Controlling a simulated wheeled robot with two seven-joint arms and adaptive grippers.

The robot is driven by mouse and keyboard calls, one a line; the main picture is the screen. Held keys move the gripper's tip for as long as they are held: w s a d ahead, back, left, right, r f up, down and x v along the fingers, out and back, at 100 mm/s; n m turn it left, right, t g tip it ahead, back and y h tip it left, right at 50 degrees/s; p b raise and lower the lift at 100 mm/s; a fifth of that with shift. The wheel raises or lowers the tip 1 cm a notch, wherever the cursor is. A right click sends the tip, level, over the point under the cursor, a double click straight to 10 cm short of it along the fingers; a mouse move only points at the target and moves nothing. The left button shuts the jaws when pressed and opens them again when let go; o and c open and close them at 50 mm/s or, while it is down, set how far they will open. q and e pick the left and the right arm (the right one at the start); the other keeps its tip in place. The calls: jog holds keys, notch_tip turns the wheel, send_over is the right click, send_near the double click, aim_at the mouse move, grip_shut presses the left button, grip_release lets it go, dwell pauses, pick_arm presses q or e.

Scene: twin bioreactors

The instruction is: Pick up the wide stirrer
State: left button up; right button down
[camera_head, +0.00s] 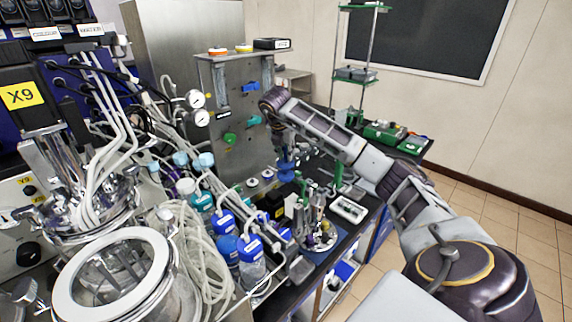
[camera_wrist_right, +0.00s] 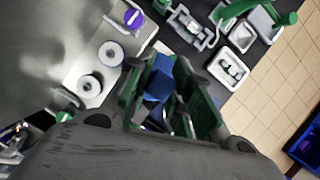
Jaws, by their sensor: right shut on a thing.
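My right gripper (camera_head: 284,148) hangs down from my right arm over the bench, in front of the grey metal panel. In the right wrist view, its green and black fingers (camera_wrist_right: 168,98) are shut on a blue, block-like piece (camera_wrist_right: 159,78). Blue also shows just below the gripper in the head view (camera_head: 287,167). This blue piece may be the handle of the wide stirrer; its lower part is hidden by the fingers and the wrist, so I cannot tell its width or whether it is clear of the bench. My left gripper is not in view.
White bases with round knobs (camera_wrist_right: 88,86) lie beside the gripper. A white tray (camera_head: 349,209) and a round stand of tools (camera_head: 320,241) are on the bench. Open floor lies right.

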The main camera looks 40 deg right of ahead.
jog(key=shift+r, duration=1.95)
